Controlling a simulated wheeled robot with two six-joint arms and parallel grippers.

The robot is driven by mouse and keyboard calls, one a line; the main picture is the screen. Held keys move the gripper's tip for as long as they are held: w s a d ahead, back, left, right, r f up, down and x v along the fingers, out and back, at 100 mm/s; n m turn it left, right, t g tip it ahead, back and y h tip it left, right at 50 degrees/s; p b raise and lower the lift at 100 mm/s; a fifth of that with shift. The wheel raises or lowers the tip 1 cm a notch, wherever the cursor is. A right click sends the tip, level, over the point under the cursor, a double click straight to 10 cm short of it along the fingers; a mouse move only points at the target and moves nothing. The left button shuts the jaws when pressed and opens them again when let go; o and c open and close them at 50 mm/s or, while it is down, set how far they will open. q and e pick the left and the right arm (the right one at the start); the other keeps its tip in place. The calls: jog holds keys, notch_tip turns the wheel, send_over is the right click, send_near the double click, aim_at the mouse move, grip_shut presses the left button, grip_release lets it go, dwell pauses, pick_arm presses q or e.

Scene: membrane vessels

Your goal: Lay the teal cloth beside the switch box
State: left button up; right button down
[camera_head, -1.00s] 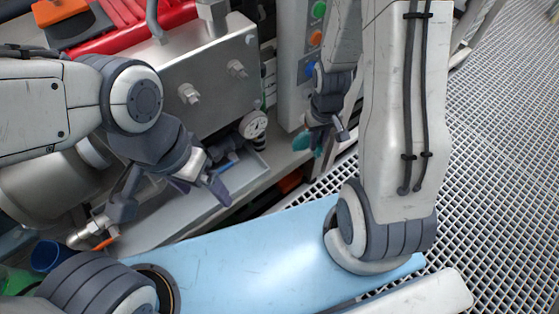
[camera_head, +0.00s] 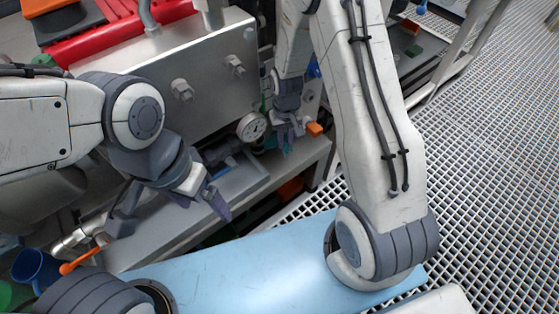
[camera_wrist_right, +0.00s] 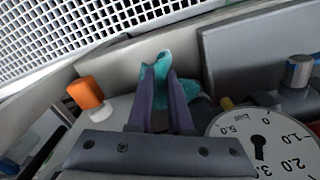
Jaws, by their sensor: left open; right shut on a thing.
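My right gripper (camera_head: 286,147) is shut on the teal cloth, beside the pressure gauge. In the right wrist view, the teal cloth (camera_wrist_right: 157,68) is pinched between the two fingers (camera_wrist_right: 158,78), with folds showing beyond the tips and to the right. In the head view, only a little of the cloth shows at the fingers. The switch box (camera_head: 312,92) is mostly hidden behind my right arm; a blue button shows at its edge.
The gauge (camera_head: 251,126) is close left of my right gripper; it is large in the right wrist view (camera_wrist_right: 262,145). An orange knob (camera_head: 314,129) is close on the other side. A steel cabinet (camera_head: 170,65) stands behind. A blue cup (camera_head: 38,266) is at the lower left.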

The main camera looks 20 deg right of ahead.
jog(key=shift+s+d+f+b, duration=0.1)
jog(key=shift+f+b, duration=0.5)
jog(key=shift+f, duration=1.35)
jog(key=shift+c, duration=0.3)
grip_release()
jog(key=shift+r, duration=0.1)
notch_tip(320, 180, up, 10)
jog(key=p, duration=0.4)
jog(key=shift+r, duration=0.2)
